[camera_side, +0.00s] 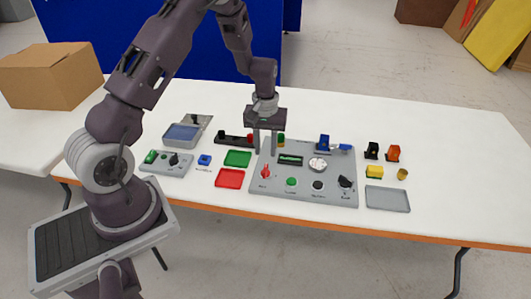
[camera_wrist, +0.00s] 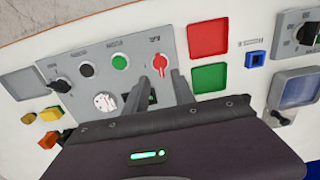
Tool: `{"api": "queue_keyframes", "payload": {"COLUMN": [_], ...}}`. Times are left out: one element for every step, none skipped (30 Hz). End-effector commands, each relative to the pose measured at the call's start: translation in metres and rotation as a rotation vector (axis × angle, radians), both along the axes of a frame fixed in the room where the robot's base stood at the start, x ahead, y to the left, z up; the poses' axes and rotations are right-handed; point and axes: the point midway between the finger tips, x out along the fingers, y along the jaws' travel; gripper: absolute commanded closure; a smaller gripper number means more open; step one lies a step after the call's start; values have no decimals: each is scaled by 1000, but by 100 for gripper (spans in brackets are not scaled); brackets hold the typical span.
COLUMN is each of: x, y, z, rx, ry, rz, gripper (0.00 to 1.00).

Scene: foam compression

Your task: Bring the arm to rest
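My gripper (camera_side: 265,151) hangs pointing down over the left part of the grey control panel (camera_side: 341,167). Its two fingers are apart, with nothing visible between them. In the wrist view the open fingers (camera_wrist: 157,75) reach over the panel (camera_wrist: 85,95), near its red knob (camera_wrist: 160,62). The knob also shows in the side view (camera_side: 265,172). I cannot tell exactly how high the fingertips are above the panel.
Green (camera_side: 238,158) and red (camera_side: 230,178) trays lie left of the panel. A smaller grey control box (camera_side: 166,163) and a blue block (camera_side: 204,160) are farther left. Black, orange and yellow parts stand right, near a grey tray (camera_side: 387,199). The table's far right is clear.

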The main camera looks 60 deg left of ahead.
Motion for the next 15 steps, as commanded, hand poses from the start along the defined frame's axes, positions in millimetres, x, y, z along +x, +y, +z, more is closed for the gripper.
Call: {"api": "queue_keyframes", "payload": {"x": [0,0,0,0,1,1,2,2,1,-2,-7,-18,-28,-39,-57], "y": [0,0,0,0,-1,-5,-9,-15,-26,-36,-47,-62,-73,-83,-97], "z": [0,0,0,0,3,12,23,38,63,85,108,137,158,178,201], "rx": [0,0,0,-1,0,-1,-3,-3,-6,-7,-8,-7,-3,2,11], "ry": [0,0,0,-1,-4,-14,-26,-44,-72,-98,-122,-156,-180,-206,-238], "rz": [0,0,0,-1,-5,-15,-30,-51,-87,-120,-160,-213,-255,-297,-357], "gripper": [69,69,69,69,69,69,69,69,69,69,69,69,69,69,69]}}
